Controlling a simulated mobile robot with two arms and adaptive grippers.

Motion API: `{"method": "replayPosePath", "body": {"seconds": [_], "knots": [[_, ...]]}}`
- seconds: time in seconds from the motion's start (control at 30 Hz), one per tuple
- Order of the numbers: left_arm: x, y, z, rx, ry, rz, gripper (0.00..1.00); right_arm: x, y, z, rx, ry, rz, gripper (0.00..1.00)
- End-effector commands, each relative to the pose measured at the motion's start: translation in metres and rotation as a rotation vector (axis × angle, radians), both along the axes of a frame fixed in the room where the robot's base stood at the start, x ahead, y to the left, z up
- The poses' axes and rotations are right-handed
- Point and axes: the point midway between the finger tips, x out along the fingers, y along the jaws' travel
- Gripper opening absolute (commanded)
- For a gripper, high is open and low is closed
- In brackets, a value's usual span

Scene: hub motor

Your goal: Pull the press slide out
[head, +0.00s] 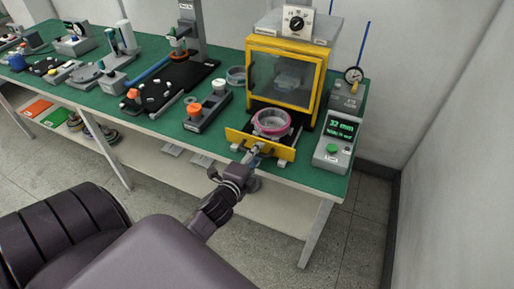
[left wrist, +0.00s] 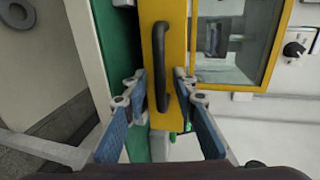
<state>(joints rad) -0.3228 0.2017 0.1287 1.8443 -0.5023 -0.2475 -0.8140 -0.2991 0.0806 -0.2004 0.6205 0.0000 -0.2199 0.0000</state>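The yellow-framed press (head: 287,73) stands at the right end of the green bench. Its slide has a yellow front plate (head: 237,136) and stands out in front of the press, with a pink-rimmed ring part (head: 271,123) on it. In the left wrist view, a black bar handle (left wrist: 160,55) sits on the yellow plate (left wrist: 178,30). My left gripper (head: 256,153) is at the front plate. In the left wrist view its fingers (left wrist: 162,92) are spread on either side of the handle, with gaps showing. My right gripper is not in view.
A display box (head: 337,139) with a green screen stands right of the slide. A black fixture with an orange knob (head: 194,108) is to its left. The green bench top (head: 160,127) has a front edge near my arm. A lower shelf (head: 165,156) runs beneath.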

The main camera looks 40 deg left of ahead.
Motion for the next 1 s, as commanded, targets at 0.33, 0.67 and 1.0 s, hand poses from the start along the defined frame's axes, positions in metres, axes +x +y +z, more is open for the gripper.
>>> {"method": "replayPosePath", "body": {"seconds": [0.33, 0.67, 1.0], "knots": [[-0.029, -0.007, 0.005, -0.002, 0.002, -0.001, 0.26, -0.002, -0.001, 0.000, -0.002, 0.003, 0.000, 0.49], [-0.090, -0.022, 0.018, -0.001, 0.003, 0.001, 0.26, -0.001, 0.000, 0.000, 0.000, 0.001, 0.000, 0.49], [-0.114, -0.027, 0.025, 0.001, 0.000, 0.001, 0.26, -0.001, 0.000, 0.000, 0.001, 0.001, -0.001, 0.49]]}}
